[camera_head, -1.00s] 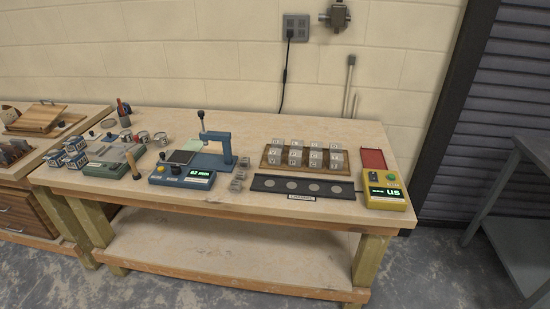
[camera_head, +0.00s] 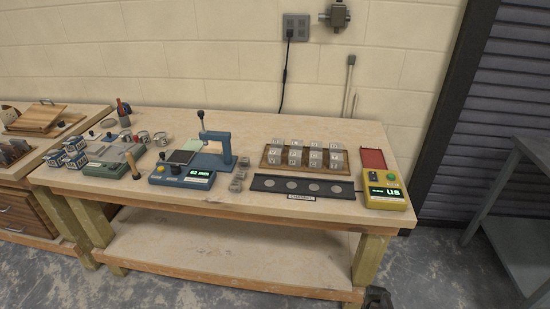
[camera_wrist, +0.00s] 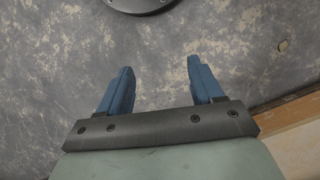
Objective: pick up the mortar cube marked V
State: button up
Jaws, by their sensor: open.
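Several grey mortar cubes (camera_head: 294,158) with light letter marks stand in rows on a wooden rack (camera_head: 264,160) at the right of the bench in the head view. A few loose grey cubes (camera_head: 238,175) stand in a short line left of the black strip. The letters are too small to read, so I cannot tell which cube is marked V. My gripper (camera_wrist: 160,68) shows in the wrist view with its two blue fingers apart and nothing between them. It is over the grey floor, away from the cubes.
A black strip with round discs (camera_head: 304,188) lies before the rack. A yellow tester (camera_head: 386,194) stands right, a blue press (camera_head: 183,173) left. Blue-framed cubes (camera_head: 74,152) are farther left. The wrist view shows a dark round base (camera_wrist: 142,3) and a wooden edge (camera_wrist: 295,125).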

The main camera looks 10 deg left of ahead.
jog(key=w+d+r+m+t+h, duration=0.1)
jog(key=w+d+r+m+t, duration=0.35)
jog(key=w+d+r, duration=1.8)
jog(key=w+a+r+n+t+h, duration=0.1)
jog(key=w+r+n+t+h, duration=0.1)
jog(key=w+r+n, duration=0.75)
jog(key=w+a+r+n+t+h, duration=0.3)
jog(key=w+r, duration=0.7)
jog(key=w, duration=0.8)
jog(key=w+a+r+n, duration=0.3)
jog(key=w+a, duration=0.1)
jog(key=a, duration=0.1)
jog(key=n+g+y, duration=0.5)
jog(key=n, duration=0.6)
send_near(275, 152)
notch_tip(275, 152, down, 11)
jog(key=shift+w+d+f, duration=0.1)
jog(key=shift+f, duration=0.05)
